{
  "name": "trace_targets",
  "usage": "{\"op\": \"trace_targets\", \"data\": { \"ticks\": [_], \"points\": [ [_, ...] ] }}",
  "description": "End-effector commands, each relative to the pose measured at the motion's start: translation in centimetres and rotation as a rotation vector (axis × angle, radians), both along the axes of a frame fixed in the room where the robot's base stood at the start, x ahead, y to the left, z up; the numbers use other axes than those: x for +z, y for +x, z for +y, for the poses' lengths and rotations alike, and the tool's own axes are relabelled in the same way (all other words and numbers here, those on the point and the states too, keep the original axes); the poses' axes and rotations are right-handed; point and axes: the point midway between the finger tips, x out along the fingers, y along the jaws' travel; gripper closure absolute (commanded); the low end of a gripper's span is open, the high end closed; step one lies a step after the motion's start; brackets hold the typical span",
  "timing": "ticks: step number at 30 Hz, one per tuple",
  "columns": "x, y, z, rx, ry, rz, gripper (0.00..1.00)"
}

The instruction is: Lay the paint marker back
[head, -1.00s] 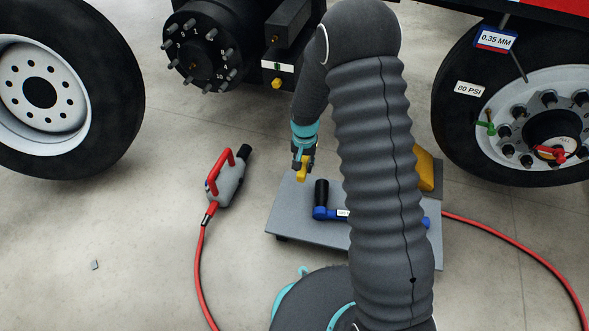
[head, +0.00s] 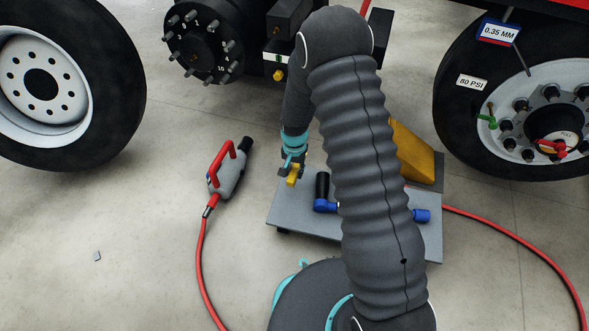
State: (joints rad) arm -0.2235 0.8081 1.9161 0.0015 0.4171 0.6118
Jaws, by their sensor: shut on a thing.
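My gripper (head: 292,171) is shut on a yellow piece, the paint marker (head: 293,180), which points downward. Only a short part of the marker shows; the jaws hide the rest. In the head view it appears at the back left corner of a grey low platform (head: 295,213). I cannot tell how high above the platform or floor it hangs. A blue tool (head: 325,206) with an upright black socket (head: 322,185) lies on the platform, partly hidden behind my arm; its blue far end (head: 421,215) shows at the right.
A grey air wrench (head: 229,172) with a red handle and hose (head: 202,260) lies on the floor to the left. A yellow wedge (head: 412,152) stands behind the platform. Wheels (head: 120,90) (head: 450,110) and a studded hub (head: 202,45) stand around. The left floor is mostly clear.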

Motion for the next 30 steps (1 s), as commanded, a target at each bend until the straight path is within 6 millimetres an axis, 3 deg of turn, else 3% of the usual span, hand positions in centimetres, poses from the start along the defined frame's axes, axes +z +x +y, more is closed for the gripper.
{"op": "trace_targets", "data": {
  "ticks": [13,20,30],
  "points": [
    [-4.8,0.0,0.0,0.000,0.000,0.000,1.00],
    [-5.9,0.0,0.0,0.000,0.000,0.000,1.00],
    [-6.0,0.0,0.0,0.000,0.000,0.000,1.00]
  ]
}}
